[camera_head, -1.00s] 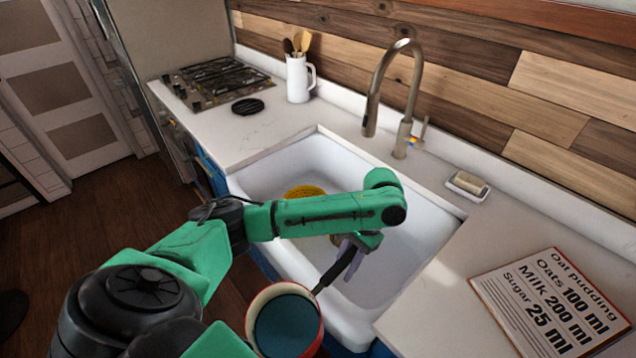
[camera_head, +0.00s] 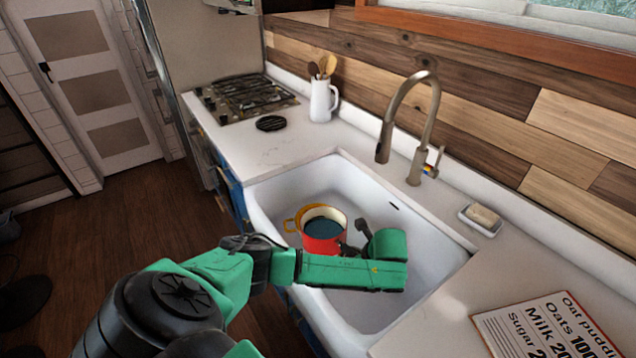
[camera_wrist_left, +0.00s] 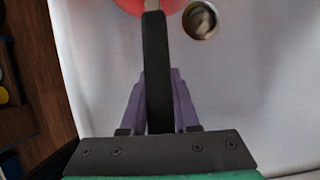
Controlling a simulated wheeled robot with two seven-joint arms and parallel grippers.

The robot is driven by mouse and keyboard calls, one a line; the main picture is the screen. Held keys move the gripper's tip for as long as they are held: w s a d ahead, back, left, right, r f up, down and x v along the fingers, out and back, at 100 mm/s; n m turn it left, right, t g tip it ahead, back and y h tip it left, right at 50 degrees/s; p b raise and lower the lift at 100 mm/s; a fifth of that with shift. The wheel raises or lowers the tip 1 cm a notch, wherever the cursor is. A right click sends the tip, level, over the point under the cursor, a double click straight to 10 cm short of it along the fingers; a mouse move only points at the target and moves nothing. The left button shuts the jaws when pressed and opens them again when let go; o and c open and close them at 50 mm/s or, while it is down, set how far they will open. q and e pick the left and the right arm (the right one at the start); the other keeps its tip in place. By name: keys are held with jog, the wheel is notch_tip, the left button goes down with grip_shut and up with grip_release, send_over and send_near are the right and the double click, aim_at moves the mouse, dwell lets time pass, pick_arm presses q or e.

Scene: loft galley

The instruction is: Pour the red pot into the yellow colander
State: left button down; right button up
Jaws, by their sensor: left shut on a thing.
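The red pot (camera_head: 322,246) has a cream rim and dark contents inside. It is upright over the white sink, in front of the yellow colander. The yellow colander (camera_head: 291,225) is mostly hidden behind the pot; its left edge and handle show. My left gripper (camera_wrist_left: 157,85) is shut on the pot's dark handle (camera_wrist_left: 156,62), which runs between its purple fingers in the left wrist view. The red pot's edge (camera_wrist_left: 135,5) shows at the top there. In the head view my arm hides most of the fingers. My right gripper is not in view.
The white sink (camera_head: 420,245) has a drain (camera_wrist_left: 200,20), seen in the left wrist view. A tall faucet (camera_head: 432,110) stands behind it. A soap dish (camera_head: 481,222) and a recipe card (camera_head: 545,330) lie to the right; a white utensil jug (camera_head: 322,102) stands behind left.

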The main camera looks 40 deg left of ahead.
pick_arm(q)
jog(key=w+a+f+m+t+h+b, duration=0.2)
jog(key=a+f+m, duration=0.1)
jog(key=f+m, duration=0.5)
jog(key=shift+w+a+f+t+b, duration=0.2)
jog(key=shift+a+f+t+b, duration=0.15)
jog(key=shift+f+t, duration=0.1)
